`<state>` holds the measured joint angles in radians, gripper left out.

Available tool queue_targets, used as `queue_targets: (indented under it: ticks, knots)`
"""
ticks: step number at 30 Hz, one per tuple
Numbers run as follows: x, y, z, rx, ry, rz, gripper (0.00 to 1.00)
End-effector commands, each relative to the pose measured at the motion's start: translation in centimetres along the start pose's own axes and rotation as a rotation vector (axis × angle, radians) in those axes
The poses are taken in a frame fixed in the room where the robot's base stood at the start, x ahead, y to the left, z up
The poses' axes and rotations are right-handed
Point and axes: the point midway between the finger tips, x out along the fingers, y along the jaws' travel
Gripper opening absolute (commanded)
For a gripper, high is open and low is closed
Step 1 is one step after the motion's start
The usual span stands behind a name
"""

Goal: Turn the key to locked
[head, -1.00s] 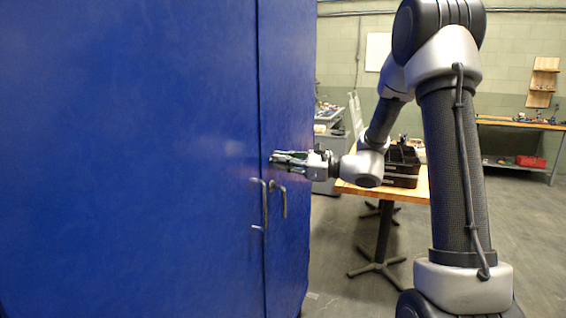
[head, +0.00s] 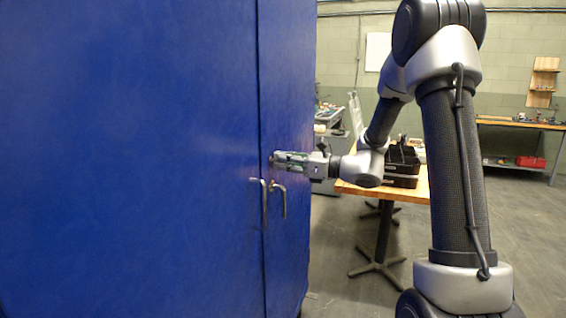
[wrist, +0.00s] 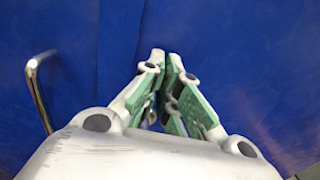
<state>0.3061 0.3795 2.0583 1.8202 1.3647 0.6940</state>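My gripper (head: 274,159) is at the blue cabinet's (head: 130,150) right door, just above the handles and against the lock spot. In the wrist view its two fingers with green inner sides come together at the tips (wrist: 167,60), with only a thin gap between them. The key itself is hidden between and behind the fingertips, so its angle does not show. The gripper's place and narrow closing fit a grip on the thin key.
Two metal door handles, left (head: 263,203) and right (head: 280,200), sit just below the gripper; one handle (wrist: 38,88) shows in the wrist view. A wooden table (head: 415,190) with a black caddy (head: 400,165) stands behind the arm. The floor at right is clear.

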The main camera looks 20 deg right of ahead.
Motion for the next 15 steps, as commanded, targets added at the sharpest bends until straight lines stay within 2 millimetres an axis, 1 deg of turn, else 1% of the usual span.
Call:
queue_targets:
  ticks: [3, 6, 7, 15]
  knots:
    - [-0.02, 0.03, -0.12, 0.001, 0.002, 0.0, 0.0]
    - [-0.01, 0.03, -0.1, 0.001, 0.002, 0.0, 0.2]
    - [-0.01, 0.03, -0.09, 0.001, 0.002, 0.0, 0.25]
    - [-0.02, 0.01, -0.04, -0.001, 0.001, 0.0, 0.25]
